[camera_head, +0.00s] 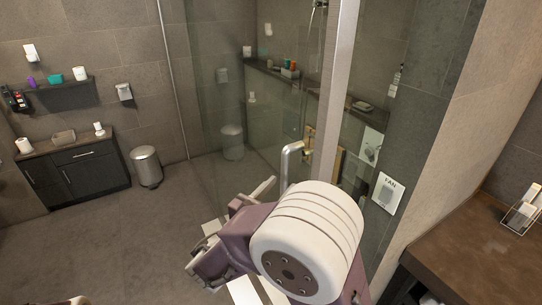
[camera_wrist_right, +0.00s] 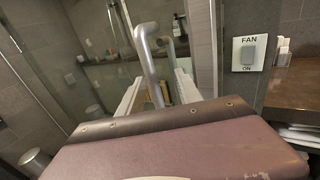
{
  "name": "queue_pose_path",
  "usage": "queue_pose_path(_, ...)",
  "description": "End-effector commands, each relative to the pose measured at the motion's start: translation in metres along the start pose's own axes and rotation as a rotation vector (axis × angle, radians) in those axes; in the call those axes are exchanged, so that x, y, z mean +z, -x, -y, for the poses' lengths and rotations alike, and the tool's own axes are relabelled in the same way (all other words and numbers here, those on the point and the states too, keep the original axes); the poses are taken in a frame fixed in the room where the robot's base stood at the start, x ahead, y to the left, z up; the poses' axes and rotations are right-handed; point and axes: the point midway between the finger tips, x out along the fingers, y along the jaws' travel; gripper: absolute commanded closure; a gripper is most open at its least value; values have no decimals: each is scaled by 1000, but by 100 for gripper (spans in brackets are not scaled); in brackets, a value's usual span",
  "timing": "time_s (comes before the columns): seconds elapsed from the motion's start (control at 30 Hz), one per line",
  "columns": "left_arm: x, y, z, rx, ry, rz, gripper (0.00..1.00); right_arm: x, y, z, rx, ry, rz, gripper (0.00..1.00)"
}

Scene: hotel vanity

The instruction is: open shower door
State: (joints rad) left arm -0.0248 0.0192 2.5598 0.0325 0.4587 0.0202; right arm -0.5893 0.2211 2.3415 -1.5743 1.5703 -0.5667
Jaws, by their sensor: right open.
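The glass shower door (camera_head: 215,110) stands at the centre of the head view and looks closed. Its curved metal handle (camera_head: 290,160) is near the right edge of the glass, beside the pale upright frame post (camera_head: 340,85). My right gripper (camera_wrist_right: 160,88) is open and empty. In the right wrist view, the handle (camera_wrist_right: 148,55) shows between and beyond its two pale fingers. I cannot tell whether they touch it. The handle's lower end is hidden behind my wrist in the head view. My left gripper is not in view.
A fan switch plate (camera_head: 387,192) is on the wall right of the door. A brown counter (camera_head: 480,255) stands at the right. A bin (camera_head: 146,167) and a dark cabinet (camera_head: 85,175) stand at the left. The floor before the glass is clear.

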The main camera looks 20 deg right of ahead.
Motion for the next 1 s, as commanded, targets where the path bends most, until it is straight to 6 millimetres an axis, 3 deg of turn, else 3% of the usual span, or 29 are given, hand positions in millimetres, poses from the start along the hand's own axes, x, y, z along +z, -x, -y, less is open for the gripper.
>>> queue_pose_path(0.2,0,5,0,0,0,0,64,1,19,-17,70,13,-1,59)
queue_pose_path(0.37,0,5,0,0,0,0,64,1,20,-19,76,12,-2,59)
queue_pose_path(0.47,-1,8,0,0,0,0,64,2,8,-19,71,13,-1,59)
queue_pose_path(0.8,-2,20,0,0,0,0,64,2,-58,-23,71,14,-2,59)
queue_pose_path(1.0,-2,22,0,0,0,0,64,1,-70,-25,75,12,-3,59)
